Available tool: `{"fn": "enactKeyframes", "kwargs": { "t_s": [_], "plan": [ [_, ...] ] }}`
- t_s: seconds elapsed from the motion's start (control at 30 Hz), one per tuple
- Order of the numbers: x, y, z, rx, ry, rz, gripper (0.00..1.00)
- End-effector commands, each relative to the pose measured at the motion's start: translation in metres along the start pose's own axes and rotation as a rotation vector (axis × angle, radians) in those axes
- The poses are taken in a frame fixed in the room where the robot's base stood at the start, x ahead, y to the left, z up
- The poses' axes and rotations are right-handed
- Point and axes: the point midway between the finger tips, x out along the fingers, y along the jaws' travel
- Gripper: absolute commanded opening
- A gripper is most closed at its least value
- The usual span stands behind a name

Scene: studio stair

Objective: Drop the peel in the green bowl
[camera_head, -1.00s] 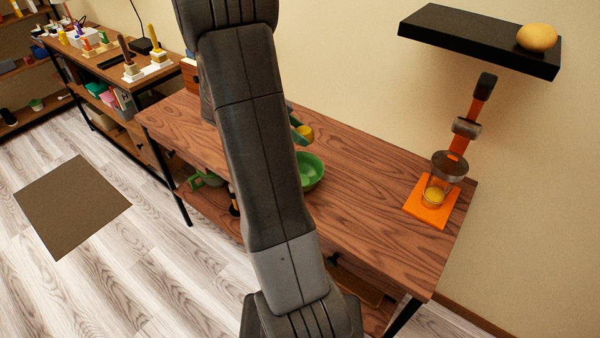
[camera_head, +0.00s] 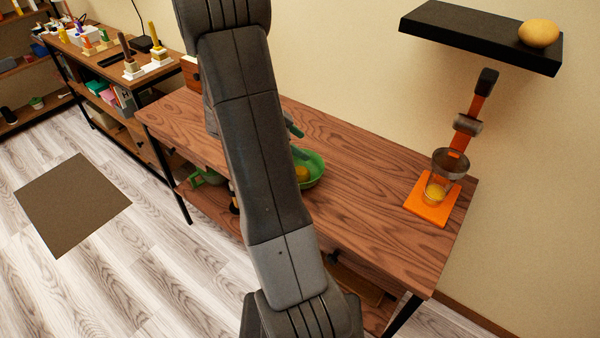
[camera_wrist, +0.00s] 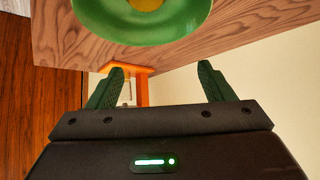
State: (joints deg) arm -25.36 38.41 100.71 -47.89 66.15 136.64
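The green bowl (camera_head: 314,168) stands on the wooden table, partly hidden behind my arm in the head view. The yellow-orange peel (camera_head: 302,173) lies inside it. In the wrist view the bowl (camera_wrist: 140,35) fills the top, with the peel (camera_wrist: 146,4) in it, cut by the frame edge. My gripper (camera_wrist: 161,72) is open, its two green fingers well apart and nothing between them. In the head view only a green fingertip (camera_head: 295,130) shows beside my arm, just above and behind the bowl.
An orange press (camera_head: 426,211) with a glass of yellow juice (camera_head: 436,190) stands at the table's right end. A black wall shelf (camera_head: 470,35) above it holds a yellow-orange fruit (camera_head: 538,33). The table (camera_head: 370,180) is clear between bowl and press.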

Motion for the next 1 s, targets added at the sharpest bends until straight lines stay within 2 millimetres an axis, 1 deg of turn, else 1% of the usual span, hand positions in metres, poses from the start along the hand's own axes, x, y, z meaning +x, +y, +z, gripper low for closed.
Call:
{"fn": "enactKeyframes", "kwargs": {
  "t_s": [0.2,0.27,0.33,0.47,0.7,0.8,0.9,1.0],
  "plan": [
    [-0.001,0.0,0.0,0.0,0.0,-0.001,0.75],
    [-0.005,0.0,0.0,0.0,0.0,-0.002,0.75],
    [-0.013,-0.001,0.001,0.0,0.001,-0.003,0.75],
    [-0.037,-0.001,0.001,0.001,0.0,-0.006,0.75],
    [-0.094,-0.001,0.001,0.001,-0.002,-0.007,0.75],
    [-0.112,-0.001,0.001,0.0,-0.001,-0.004,0.75],
    [-0.126,-0.001,0.001,0.0,-0.001,-0.003,0.75],
    [-0.134,0.0,0.001,0.0,-0.001,-0.001,0.75]
  ]
}}
